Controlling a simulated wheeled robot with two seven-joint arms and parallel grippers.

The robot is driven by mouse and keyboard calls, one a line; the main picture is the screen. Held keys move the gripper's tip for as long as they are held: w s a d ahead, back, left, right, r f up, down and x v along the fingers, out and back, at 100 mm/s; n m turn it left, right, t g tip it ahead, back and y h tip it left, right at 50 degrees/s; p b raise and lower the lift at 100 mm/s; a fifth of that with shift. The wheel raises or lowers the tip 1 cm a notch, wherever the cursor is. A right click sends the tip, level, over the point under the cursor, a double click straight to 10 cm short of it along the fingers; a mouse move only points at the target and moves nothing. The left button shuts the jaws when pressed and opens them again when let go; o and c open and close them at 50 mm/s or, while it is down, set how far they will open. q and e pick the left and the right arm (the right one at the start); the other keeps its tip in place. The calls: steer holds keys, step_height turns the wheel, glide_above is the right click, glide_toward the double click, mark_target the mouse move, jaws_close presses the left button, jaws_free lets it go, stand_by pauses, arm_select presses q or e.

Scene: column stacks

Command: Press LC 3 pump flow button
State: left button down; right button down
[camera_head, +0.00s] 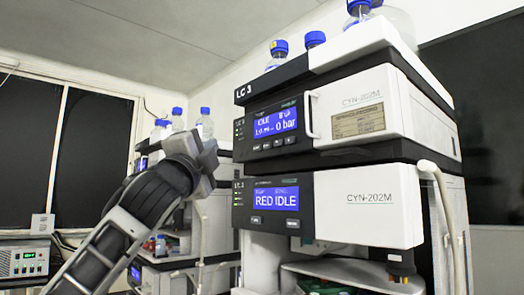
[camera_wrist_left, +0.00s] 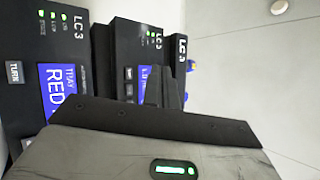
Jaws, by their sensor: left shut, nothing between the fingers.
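The LC 3 stack (camera_head: 270,85) stands right of centre in the head view. Its upper module has a blue pump display (camera_head: 275,122) reading IDLE and 0 bar, with a row of small buttons (camera_head: 272,145) below it. These buttons also show in the wrist view (camera_wrist_left: 129,73), partly hidden by my fingers. My left gripper (camera_head: 208,157) is shut and empty, left of the stack and apart from the buttons in the head view. Its closed fingers also show in the wrist view (camera_wrist_left: 165,90).
Bottles with blue caps (camera_head: 279,50) stand on top of the stack. Another instrument stack with bottles (camera_head: 177,118) is behind my left arm. A white handle (camera_head: 311,115) sticks out beside the pump display. A pale tube (camera_head: 440,190) hangs at the right side.

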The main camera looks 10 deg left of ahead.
arm_select(q)
steer(key=shift+s+a+r, duration=0.1)
steer(key=shift+s+r, duration=0.1)
steer(key=shift+r, duration=0.35)
steer(key=p, duration=0.2)
glide_toward(255, 142)
steer(key=shift+w+a+r, duration=0.15)
steer(key=shift+w+r, duration=0.6)
steer(key=shift+w, duration=0.05)
steer(key=shift+w+a+r, duration=0.2)
steer(key=shift+w+r, duration=0.5)
steer(key=shift+w, duration=0.05)
stand_by(0.8)
steer(key=shift+w+d, duration=0.3)
steer(key=shift+w, duration=0.05)
steer(key=shift+w+d, duration=0.2)
steer(key=shift+w, duration=0.1)
stand_by(0.6)
steer(key=shift+s+a, duration=0.1)
steer(key=shift+s, duration=0.05)
stand_by(0.3)
steer(key=shift+s+a, duration=0.4)
steer(key=shift+s, duration=0.1)
